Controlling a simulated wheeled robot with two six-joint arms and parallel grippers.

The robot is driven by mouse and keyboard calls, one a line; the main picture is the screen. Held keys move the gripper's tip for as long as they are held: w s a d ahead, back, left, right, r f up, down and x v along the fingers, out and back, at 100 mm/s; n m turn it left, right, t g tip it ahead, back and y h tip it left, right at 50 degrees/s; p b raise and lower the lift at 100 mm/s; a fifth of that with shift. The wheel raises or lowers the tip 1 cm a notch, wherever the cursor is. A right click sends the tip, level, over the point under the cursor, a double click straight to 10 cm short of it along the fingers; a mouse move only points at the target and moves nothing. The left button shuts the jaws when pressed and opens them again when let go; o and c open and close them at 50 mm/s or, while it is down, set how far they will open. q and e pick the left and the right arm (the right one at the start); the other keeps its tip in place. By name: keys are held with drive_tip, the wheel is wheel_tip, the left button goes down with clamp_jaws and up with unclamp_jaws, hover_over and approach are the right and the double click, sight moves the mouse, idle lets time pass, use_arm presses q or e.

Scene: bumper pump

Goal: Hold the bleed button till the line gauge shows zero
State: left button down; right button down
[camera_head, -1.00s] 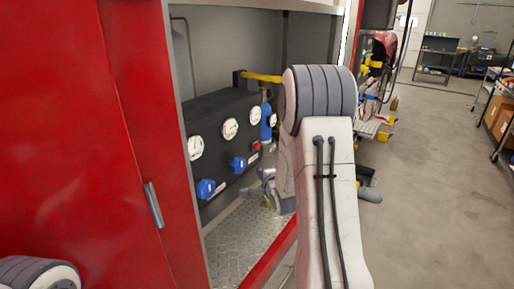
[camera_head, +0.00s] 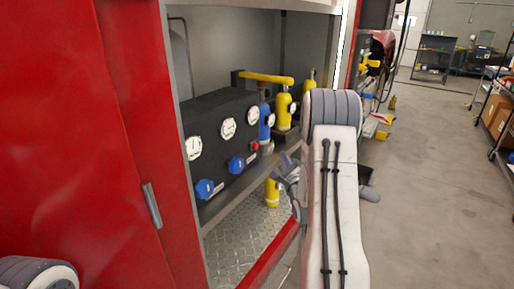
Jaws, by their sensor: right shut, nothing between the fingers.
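A small red button (camera_head: 254,146), which looks like the bleed button, sits at the right end of the black panel (camera_head: 214,112) in the open compartment. White round gauges show on the panel: a left one (camera_head: 194,147), a middle one (camera_head: 228,128) and a right one (camera_head: 253,114). Their needles are too small to read, and I cannot tell which is the line gauge. My right gripper (camera_head: 284,163) is shut and empty, to the right of the button and slightly lower, apart from it in the picture. My forearm partly hides it. My left gripper is out of view.
Two blue knobs (camera_head: 205,188) are on the panel's lower front. A yellow bar (camera_head: 265,78), a blue cylinder (camera_head: 264,122) and yellow cylinders (camera_head: 283,108) stand behind and beside it. A red cabinet door (camera_head: 130,120) is at left.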

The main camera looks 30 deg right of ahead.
sight(256, 146)
drive_tip(key=w+a, duration=0.2)
drive_tip(key=w, duration=0.4)
drive_tip(key=shift+w+a, duration=0.35)
drive_tip(key=shift+a, duration=0.05)
drive_tip(key=shift+w, duration=0.1)
idle(1.6)
drive_tip(key=shift+w+a, duration=0.15)
drive_tip(key=shift+w, duration=0.15)
drive_tip(key=shift+w+a+b, duration=0.2)
drive_tip(key=shift+w+b, duration=0.25)
idle(2.1)
drive_tip(key=shift+s+d, duration=0.35)
drive_tip(key=shift+s, duration=0.5)
